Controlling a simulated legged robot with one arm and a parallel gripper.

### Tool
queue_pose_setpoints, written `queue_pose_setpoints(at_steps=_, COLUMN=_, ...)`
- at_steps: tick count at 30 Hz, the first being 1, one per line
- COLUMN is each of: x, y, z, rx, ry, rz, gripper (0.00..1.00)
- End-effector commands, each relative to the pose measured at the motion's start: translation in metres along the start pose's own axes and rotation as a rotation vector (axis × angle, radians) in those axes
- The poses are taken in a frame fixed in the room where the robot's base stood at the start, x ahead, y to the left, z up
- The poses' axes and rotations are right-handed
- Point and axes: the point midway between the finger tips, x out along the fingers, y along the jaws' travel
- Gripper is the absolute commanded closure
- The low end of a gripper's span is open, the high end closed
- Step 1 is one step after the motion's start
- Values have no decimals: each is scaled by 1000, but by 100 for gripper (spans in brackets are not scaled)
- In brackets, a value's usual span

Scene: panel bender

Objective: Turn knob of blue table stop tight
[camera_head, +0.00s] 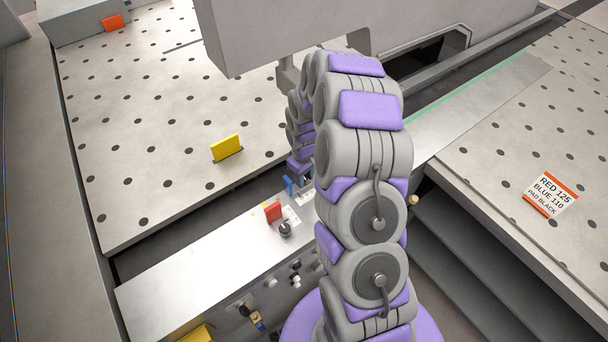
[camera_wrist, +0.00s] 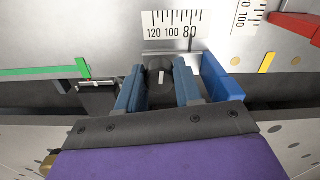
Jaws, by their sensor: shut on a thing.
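In the wrist view, my gripper (camera_wrist: 160,84) has its two blue fingers on either side of a dark round knob (camera_wrist: 161,66) with a white mark, and is shut on it. The white mark points roughly up and down in the picture. The blue table stop (camera_wrist: 222,78) is just right of the right finger. A printed scale (camera_wrist: 172,24) reading 120, 100, 80 lies beyond the knob, with a thin dark line near 80. In the head view, the blue stop (camera_head: 289,185) shows beside the end of my arm; my fingers and the knob are mostly hidden.
A red stop (camera_head: 273,211) with its own dark knob (camera_head: 285,229) stands close by on the rail. A yellow block (camera_head: 227,148) stands on the perforated table. A card (camera_head: 551,193) reads RED 125, BLUE 110, PAD BLACK. A green strip (camera_wrist: 40,71) lies left of my gripper.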

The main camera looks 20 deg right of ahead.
Motion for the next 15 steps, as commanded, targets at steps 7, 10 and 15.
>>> queue_pose_setpoints(at_steps=7, x=-1, y=1, z=-2, rx=-96, ry=5, rz=1, gripper=96)
queue_pose_setpoints(at_steps=10, x=-1, y=1, z=-2, rx=-115, ry=5, rz=2, gripper=96)
queue_pose_setpoints(at_steps=15, x=-1, y=1, z=-2, rx=-130, ry=5, rz=2, gripper=95)
